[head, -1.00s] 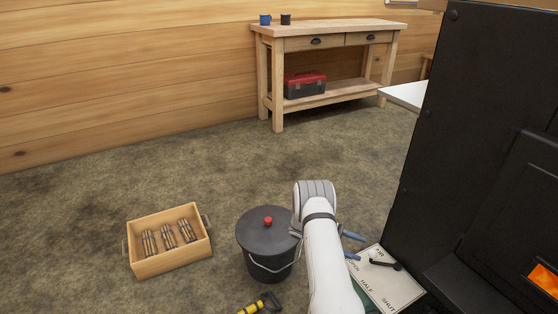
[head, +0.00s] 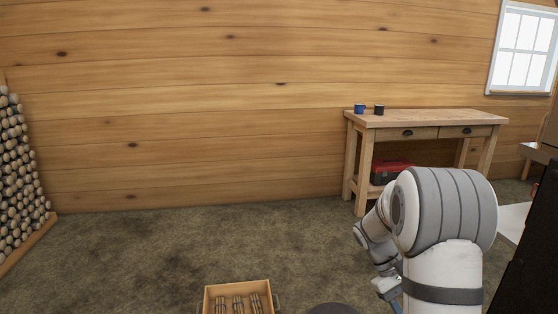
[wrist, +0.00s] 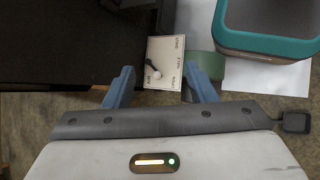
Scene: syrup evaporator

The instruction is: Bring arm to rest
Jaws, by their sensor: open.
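My gripper (wrist: 159,68) is open in the wrist view, its two blue fingers apart with nothing between them. Beyond the fingertips is a white lettered plate (wrist: 172,52) with a small lever, beside the black evaporator body (wrist: 70,45). In the head view my white and grey arm is folded up at the lower right. A bit of blue at my gripper (head: 388,286) shows low beside the arm; most of it is hidden or out of frame.
A wooden workbench (head: 425,118) with two mugs and a red toolbox (head: 381,174) stands behind the arm. A wooden crate (head: 208,300) of wood pieces and a dark bucket lid (head: 333,309) are at the bottom edge. Stacked firewood (head: 18,180) is left. A teal-rimmed container (wrist: 232,40) is near the plate.

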